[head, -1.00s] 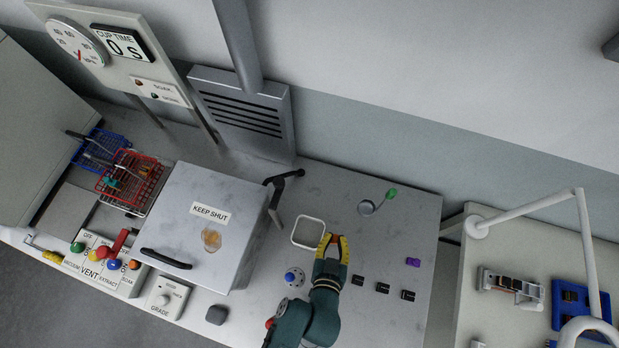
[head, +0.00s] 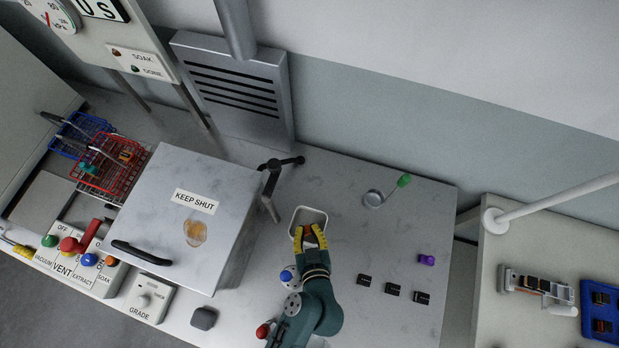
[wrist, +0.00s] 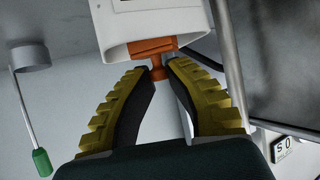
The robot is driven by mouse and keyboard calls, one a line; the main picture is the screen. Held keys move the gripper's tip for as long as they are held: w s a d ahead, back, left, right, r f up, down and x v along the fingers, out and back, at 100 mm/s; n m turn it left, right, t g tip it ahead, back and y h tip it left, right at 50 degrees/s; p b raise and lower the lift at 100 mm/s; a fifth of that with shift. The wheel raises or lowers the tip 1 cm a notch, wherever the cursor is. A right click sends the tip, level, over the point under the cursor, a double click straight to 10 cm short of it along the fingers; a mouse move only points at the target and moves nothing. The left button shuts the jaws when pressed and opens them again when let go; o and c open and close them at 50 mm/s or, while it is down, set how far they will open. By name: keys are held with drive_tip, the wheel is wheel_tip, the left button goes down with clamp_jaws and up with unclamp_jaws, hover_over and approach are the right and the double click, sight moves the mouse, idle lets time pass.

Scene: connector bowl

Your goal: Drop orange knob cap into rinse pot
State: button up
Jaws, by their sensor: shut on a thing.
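My gripper (head: 308,231) has yellow ridged fingers and is shut on the orange knob cap (head: 307,233), which shows small between the fingertips. In the wrist view the orange cap (wrist: 152,49) has a wide top and a narrow stem, with the stem between the fingertips (wrist: 158,72). A white, square-rimmed pot (head: 309,211), which I take as the rinse pot, stands on the grey bench. The fingertips overlap its near part in the head view. In the wrist view the cap overlaps the lower edge of the pot's white wall (wrist: 165,22). How high the cap is over the rim is unclear.
A small grey cup (head: 374,198) with a green-tipped handle lies right. Several black pieces (head: 393,290) and a purple piece (head: 427,260) sit on the open bench at right.

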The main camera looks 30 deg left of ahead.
drive_tip(key=o, duration=0.8)
drive_tip(key=v, duration=1.2)
